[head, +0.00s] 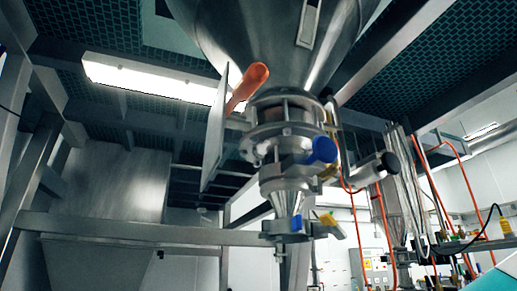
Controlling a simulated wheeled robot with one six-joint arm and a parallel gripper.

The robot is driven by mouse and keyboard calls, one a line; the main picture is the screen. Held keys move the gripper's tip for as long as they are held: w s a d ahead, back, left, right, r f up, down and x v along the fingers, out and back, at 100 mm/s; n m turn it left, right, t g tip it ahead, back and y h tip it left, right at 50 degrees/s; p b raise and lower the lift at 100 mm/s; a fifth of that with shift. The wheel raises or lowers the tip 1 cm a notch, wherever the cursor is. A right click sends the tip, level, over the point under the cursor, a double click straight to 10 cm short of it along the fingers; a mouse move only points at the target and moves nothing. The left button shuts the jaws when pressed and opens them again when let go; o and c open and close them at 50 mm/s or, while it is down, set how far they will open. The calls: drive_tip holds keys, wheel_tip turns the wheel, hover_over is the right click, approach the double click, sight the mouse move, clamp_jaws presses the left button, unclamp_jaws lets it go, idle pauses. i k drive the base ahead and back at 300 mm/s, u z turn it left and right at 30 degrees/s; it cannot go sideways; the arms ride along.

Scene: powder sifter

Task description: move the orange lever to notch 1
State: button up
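The orange lever (248,84) is at the upper middle of the head view. It slants, with its rounded end up and to the right and its lower end at a thin metal plate (215,130). The plate is seen nearly edge-on beside the valve stack (285,130) under a large steel hopper (275,35). No notch marks can be made out on the plate, so I cannot tell which notch the lever is in. My gripper is not clearly visible, and nothing is seen touching the lever.
A blue knob (321,150) sticks out from the stack below the lever. A grey cylinder with a black end (373,169) juts out to the right. A metal beam (140,230) crosses at lower left. Orange pipes (432,185) stand at right.

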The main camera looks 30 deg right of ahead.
sight(257, 73)
drive_tip(key=z, duration=1.15)
drive_tip(key=k, duration=1.15)
drive_tip(key=u, duration=1.25)
